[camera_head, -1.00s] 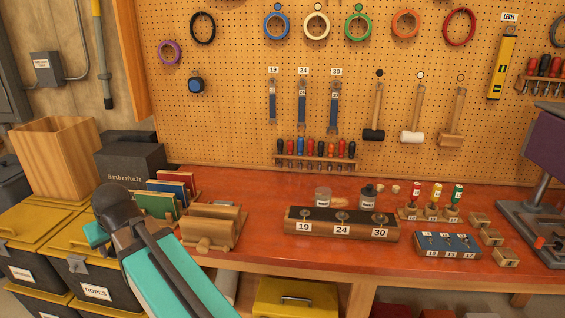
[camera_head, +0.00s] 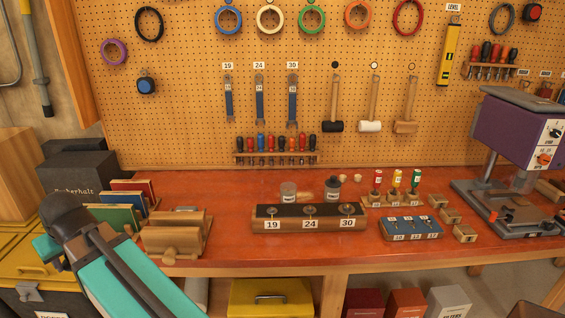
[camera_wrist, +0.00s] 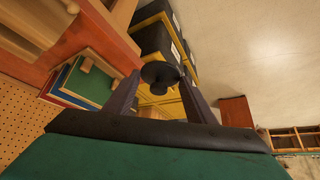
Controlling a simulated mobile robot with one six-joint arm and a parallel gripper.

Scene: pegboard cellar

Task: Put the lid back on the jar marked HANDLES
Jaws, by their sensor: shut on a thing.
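My gripper (camera_wrist: 160,80) is shut on a dark round lid with a knob (camera_wrist: 160,74), held between its two fingers in the wrist view. In the head view my arm reaches up at the lower left, and the fingertips and lid are hidden there. My gripper is well to the left of both.
A wooden block marked 19, 24, 30 (camera_head: 310,223) stands in front of the jars. Books (camera_head: 135,198) and a wooden vise-like piece (camera_head: 175,235) are near my arm. A purple drill press (camera_head: 515,135) stands at right. The red bench (camera_head: 235,245) has bare room left of the block.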

